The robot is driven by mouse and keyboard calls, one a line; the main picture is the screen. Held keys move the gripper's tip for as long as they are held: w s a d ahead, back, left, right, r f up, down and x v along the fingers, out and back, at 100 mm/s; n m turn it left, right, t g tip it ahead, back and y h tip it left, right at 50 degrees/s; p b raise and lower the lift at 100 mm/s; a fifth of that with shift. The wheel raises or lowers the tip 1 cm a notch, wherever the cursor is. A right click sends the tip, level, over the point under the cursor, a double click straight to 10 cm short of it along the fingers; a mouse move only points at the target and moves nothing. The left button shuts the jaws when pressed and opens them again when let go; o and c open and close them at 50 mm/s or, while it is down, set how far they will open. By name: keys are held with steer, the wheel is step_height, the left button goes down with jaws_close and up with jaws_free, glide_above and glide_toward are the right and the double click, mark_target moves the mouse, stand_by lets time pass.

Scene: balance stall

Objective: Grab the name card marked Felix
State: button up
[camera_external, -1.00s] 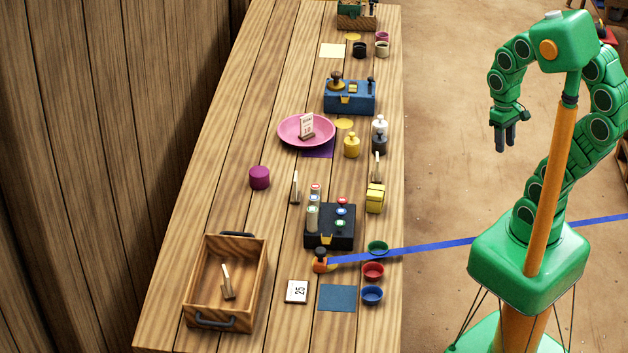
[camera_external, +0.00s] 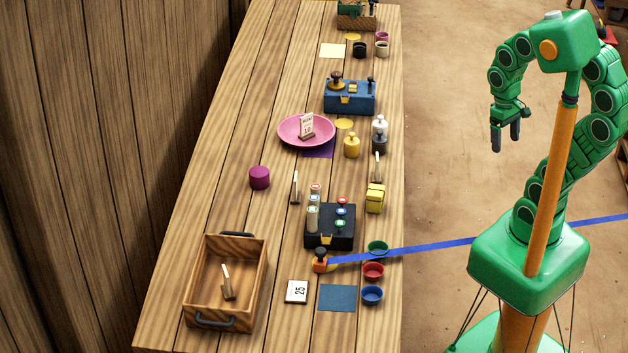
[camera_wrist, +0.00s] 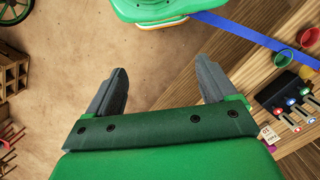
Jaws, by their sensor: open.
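Several small name cards stand on the table; which is marked Felix I cannot tell. One card (camera_external: 306,126) stands in the pink plate, its writing too small to read surely. Two more, seen nearly edge-on, stand left of the black box (camera_external: 295,188) and behind the yellow block (camera_external: 377,168). Another card (camera_external: 226,282) is in the wooden crate. In the wrist view a card (camera_wrist: 269,135) with tiny print shows at the right edge. My gripper (camera_external: 506,149) is open and empty, over the floor right of the table, apart from every card.
The table (camera_external: 190,215) holds a pink plate (camera_external: 287,131), a black box with coloured buttons (camera_external: 330,238), a yellow block (camera_external: 375,199), a wooden crate (camera_external: 193,290) and coloured cups. A blue strip (camera_external: 430,249) runs from the table towards my base. Floor around my gripper is clear.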

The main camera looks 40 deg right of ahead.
step_height(320, 180, up, 4)
steer(key=w+a+f+n+t, duration=0.15)
steer(key=w+a+t, duration=0.25)
steer(key=w, duration=1)
steer(key=w+a+n+t, duration=0.3)
steer(key=w+a, duration=0.1)
steer(key=w, duration=1.1)
steer(key=w+a+n+t+y, duration=0.1)
steer(key=w+a+n+y, duration=0.15)
steer(key=w+a, duration=0.45)
steer(key=w+a+r+n+t+y, duration=0.15)
steer(key=a+y, duration=0.25)
steer(key=a, duration=0.7)
steer(key=w+a+f+n+t+y, duration=0.15)
steer(key=w+a+y, duration=0.3)
steer(key=a, duration=0.45)
steer(key=shift+m+h, duration=0.4)
steer(key=shift+h, duration=0.3)
steer(key=f, duration=2.4)
steer(key=shift+w+f, duration=0.15)
steer(key=shift+w, duration=0.15)
steer(key=shift+x, duration=1.3)
steer(key=shift+s+a+x, duration=0.1)
steer(key=shift+a+x, duration=0.05)
steer(key=shift+x, duration=0.9)
steer(key=shift+s+a+x, duration=0.15)
steer(key=shift+x, duration=0.85)
steer(key=shift+w+a+f, duration=0.15)
steer(key=shift+w+a, duration=0.15)
steer(key=shift+a, duration=0.1)
